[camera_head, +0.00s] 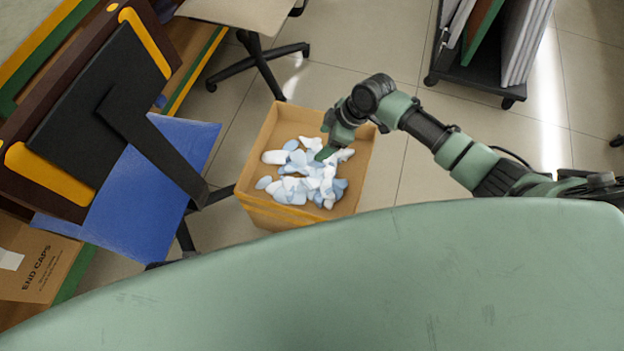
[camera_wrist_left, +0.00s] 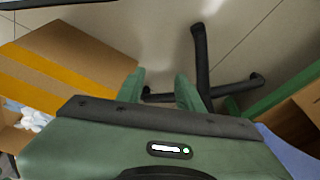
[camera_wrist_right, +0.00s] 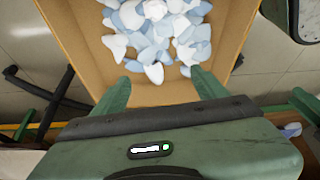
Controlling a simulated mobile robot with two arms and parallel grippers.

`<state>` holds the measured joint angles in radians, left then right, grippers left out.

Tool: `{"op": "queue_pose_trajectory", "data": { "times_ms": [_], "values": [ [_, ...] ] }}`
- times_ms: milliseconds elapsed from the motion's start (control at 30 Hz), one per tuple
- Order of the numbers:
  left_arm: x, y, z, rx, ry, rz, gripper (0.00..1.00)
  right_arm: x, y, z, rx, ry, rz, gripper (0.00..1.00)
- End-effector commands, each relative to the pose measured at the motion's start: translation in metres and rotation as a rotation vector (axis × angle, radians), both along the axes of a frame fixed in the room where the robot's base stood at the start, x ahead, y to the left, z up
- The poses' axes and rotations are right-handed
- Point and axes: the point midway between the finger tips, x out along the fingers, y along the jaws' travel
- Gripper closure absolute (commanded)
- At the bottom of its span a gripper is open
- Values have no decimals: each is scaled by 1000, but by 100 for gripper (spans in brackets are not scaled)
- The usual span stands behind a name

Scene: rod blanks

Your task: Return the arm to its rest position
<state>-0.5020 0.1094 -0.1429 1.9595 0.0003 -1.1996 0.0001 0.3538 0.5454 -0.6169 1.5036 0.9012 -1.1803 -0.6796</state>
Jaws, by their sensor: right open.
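My right arm reaches in from the right in the head view, its gripper (camera_head: 326,152) pointing down over an open cardboard box (camera_head: 257,165). In the right wrist view the two green fingers of this gripper (camera_wrist_right: 160,90) stand wide apart with nothing between them, at the near side of the box. White and pale blue pieces (camera_wrist_right: 158,32) lie heaped in the box beyond the fingertips. My left gripper (camera_wrist_left: 160,88) shows only in the left wrist view. Its two fingers are apart and empty, pointing toward the floor and a black chair foot.
A blue chair (camera_head: 150,190) stands left of the box, close to a dark bench. A carton marked END CAPS (camera_head: 40,265) is at the lower left. A black cart (camera_head: 480,75) with panels stands at the upper right. Tiled floor right of the box is clear.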

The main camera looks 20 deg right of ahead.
Motion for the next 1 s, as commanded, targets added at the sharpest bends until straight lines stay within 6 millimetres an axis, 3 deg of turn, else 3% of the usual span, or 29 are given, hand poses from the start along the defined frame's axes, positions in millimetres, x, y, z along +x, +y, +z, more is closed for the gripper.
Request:
{"op": "queue_pose_trajectory", "data": {
  "times_ms": [100,233,800,900,1000],
  "values": [
    [-3,0,-16,0,12,-1,64,-4,-8,19,-2,0,1,27],
    [-6,0,-29,2,18,-2,64,-6,-12,30,-1,1,-1,27],
    [-7,0,-34,1,17,-3,64,-8,-12,33,0,1,0,27],
    [-7,0,-33,1,17,-2,64,-20,-2,29,5,9,-2,27],
    [-7,0,-34,1,17,-2,64,-51,24,25,19,24,-31,27]
  ]
}}
